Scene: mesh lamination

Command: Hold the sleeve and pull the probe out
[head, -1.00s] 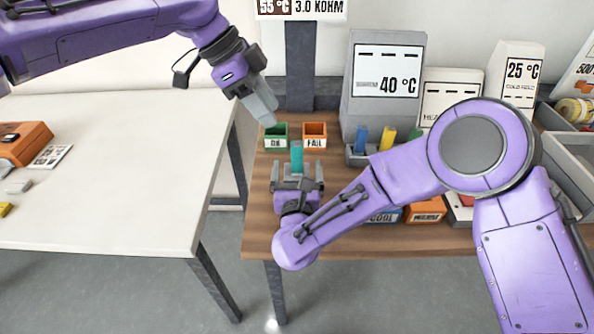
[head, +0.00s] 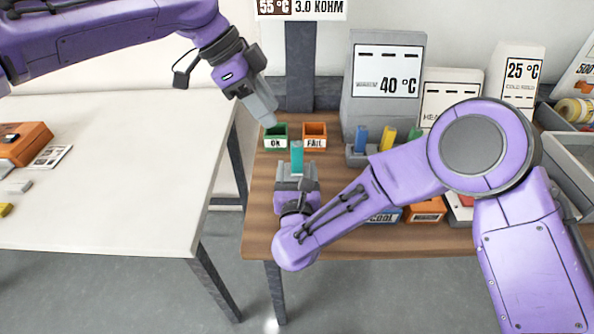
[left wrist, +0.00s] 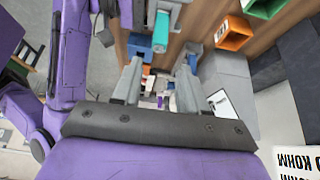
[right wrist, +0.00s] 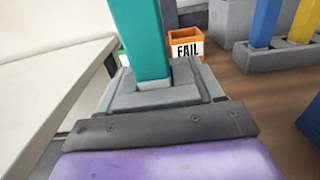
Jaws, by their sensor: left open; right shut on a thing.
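The teal sleeve (head: 297,158) stands out of my right gripper (head: 296,180), roughly upright above the wooden bench. In the right wrist view the sleeve (right wrist: 140,35) is clasped low down between the shut jaws (right wrist: 153,92). The sleeve also shows in the left wrist view (left wrist: 161,32). I cannot make out a separate probe; any part inside the sleeve is hidden. My left gripper (head: 265,112) is open and empty, up and left of the sleeve and apart from it, near the green OK bin. Its two fingers are spread in the left wrist view (left wrist: 158,85).
A green OK bin (head: 275,143) and an orange FAIL bin (head: 314,142) stand behind the sleeve. A grey 40 °C station (head: 386,112) with blue and yellow pieces stands right of them. A white table (head: 120,205) lies left, across a gap. My right arm covers the bench's front.

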